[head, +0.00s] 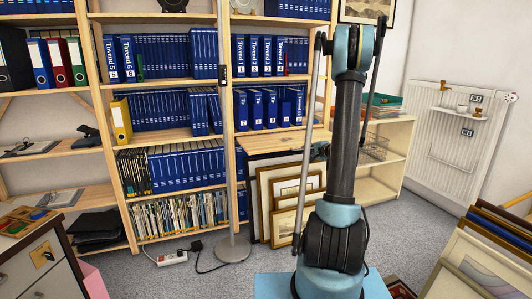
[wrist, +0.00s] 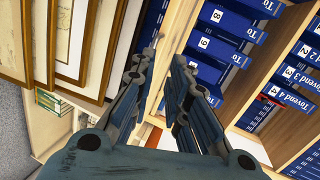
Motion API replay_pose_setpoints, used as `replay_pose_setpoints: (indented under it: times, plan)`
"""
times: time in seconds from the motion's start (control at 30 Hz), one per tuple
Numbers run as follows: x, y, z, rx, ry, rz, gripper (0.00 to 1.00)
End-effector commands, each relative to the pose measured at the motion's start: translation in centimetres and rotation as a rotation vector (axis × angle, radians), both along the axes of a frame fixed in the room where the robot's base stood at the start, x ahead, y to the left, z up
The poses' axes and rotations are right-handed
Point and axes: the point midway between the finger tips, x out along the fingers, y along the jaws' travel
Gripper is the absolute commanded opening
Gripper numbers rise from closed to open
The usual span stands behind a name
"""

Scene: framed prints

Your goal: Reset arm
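My arm (head: 343,150) stands nearly upright right of centre in the head view, in front of the wooden shelving. My gripper is not clearly visible there. In the wrist view my gripper (wrist: 165,62) shows two dark jointed fingers with a gap between their tips. Nothing is held between them. Beyond the fingers are a wooden shelf with blue binders (wrist: 215,47) on the right and framed prints (wrist: 75,35) on the left, all seen tilted.
Wooden shelves hold blue binders (head: 165,107). Framed prints (head: 279,190) lean below a wooden board (head: 272,143). A lamp base (head: 233,249) and power strip (head: 172,259) lie on the carpet. More frames (head: 488,262) stand at right, near a radiator (head: 452,145). A cabinet (head: 45,268) stands at lower left.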

Motion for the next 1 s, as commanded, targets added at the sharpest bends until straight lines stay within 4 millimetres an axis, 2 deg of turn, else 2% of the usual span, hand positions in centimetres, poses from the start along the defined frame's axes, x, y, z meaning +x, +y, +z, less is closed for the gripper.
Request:
replay_pose_setpoints:
  times: [0.2, 0.5, 0.8, 1.0]
  plan:
    - [-3.9, 3.8, 2.3, -0.122, 0.054, 0.099, 0.15]
    - [-10.3, 7.8, 4.1, -0.290, 0.132, 0.230, 0.15]
    - [-17.8, 10.7, 4.7, -0.455, 0.213, 0.359, 0.15]
    - [-23.2, 11.9, 4.5, -0.561, 0.269, 0.441, 0.15]
